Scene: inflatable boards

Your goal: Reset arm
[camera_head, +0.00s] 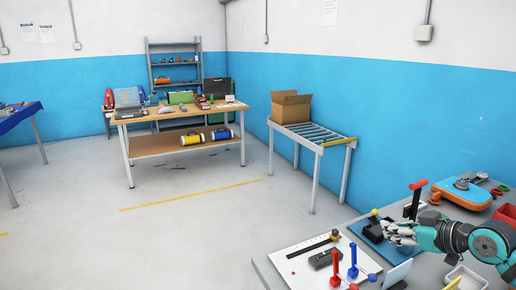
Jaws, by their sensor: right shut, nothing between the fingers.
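My right arm (455,237) comes in from the right edge over the near table (268,262). My right gripper (388,230) is shut and empty, above or beside a blue mat (365,238) that carries a black item with a yellow knob; I cannot tell whether it touches them. A red-topped black handle (417,198) stands just behind the gripper. My left gripper is not in view.
An orange and blue inflatable board (455,195) and a red bin (506,214) lie right of the arm. A roller conveyor (320,137) with a cardboard box (291,107) and a workbench (170,118) stand beyond.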

